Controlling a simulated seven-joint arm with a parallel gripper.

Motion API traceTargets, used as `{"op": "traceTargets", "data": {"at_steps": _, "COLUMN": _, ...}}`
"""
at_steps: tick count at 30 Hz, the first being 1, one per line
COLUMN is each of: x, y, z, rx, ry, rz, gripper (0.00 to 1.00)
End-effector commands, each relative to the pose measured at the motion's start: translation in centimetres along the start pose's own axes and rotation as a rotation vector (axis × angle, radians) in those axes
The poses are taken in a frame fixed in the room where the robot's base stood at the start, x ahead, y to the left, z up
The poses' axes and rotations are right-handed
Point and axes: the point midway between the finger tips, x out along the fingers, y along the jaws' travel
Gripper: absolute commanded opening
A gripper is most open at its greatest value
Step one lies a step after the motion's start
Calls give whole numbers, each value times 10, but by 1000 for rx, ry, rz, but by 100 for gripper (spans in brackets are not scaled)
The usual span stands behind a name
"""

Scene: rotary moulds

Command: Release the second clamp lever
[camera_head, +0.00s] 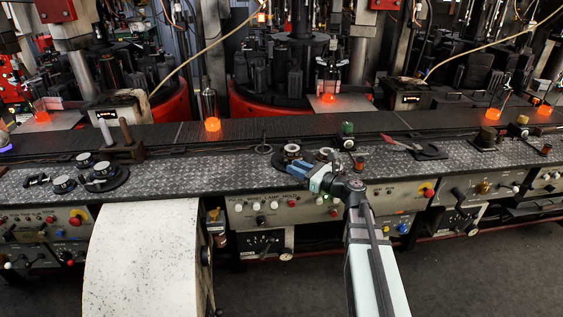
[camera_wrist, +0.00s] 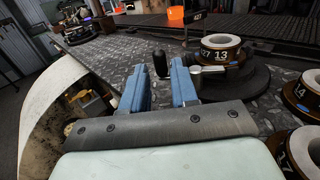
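My gripper (camera_head: 312,171) is over the checkered metal bench, beside a round black base with numbered ring moulds. In the wrist view its two blue fingers (camera_wrist: 160,80) stand apart with a gap between them. A black knob (camera_wrist: 160,63), apparently a clamp lever's handle, shows upright in that gap; I cannot tell if it is between the fingertips or just beyond them. A short silver lever (camera_wrist: 208,70) lies right of the right finger, against a ring mould (camera_wrist: 221,48) marked 13. That mould also shows in the head view (camera_head: 292,151). More ring moulds (camera_wrist: 298,92) sit at the right.
Another round base (camera_head: 118,180) with black-and-silver moulds and levers is at the left of the bench. A dark conveyor (camera_head: 250,130) with glowing glassware (camera_head: 212,124) runs behind. A pale curved cover (camera_head: 140,260) stands in front.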

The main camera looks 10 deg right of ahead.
Motion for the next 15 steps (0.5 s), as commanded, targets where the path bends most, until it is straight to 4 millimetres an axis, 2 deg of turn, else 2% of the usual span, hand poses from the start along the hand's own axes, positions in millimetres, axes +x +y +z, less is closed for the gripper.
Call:
{"op": "traceTargets", "data": {"at_steps": 1, "x": 12, "y": -1, "z": 0, "rx": 0, "ry": 0, "rz": 2, "gripper": 28}}
{"op": "traceTargets", "data": {"at_steps": 6, "x": 38, "y": -1, "z": 0, "rx": -1, "ry": 0, "rz": 1, "gripper": 28}}
{"op": "traceTargets", "data": {"at_steps": 15, "x": 64, "y": 0, "z": 0, "rx": -1, "ry": 0, "rz": 0, "gripper": 28}}
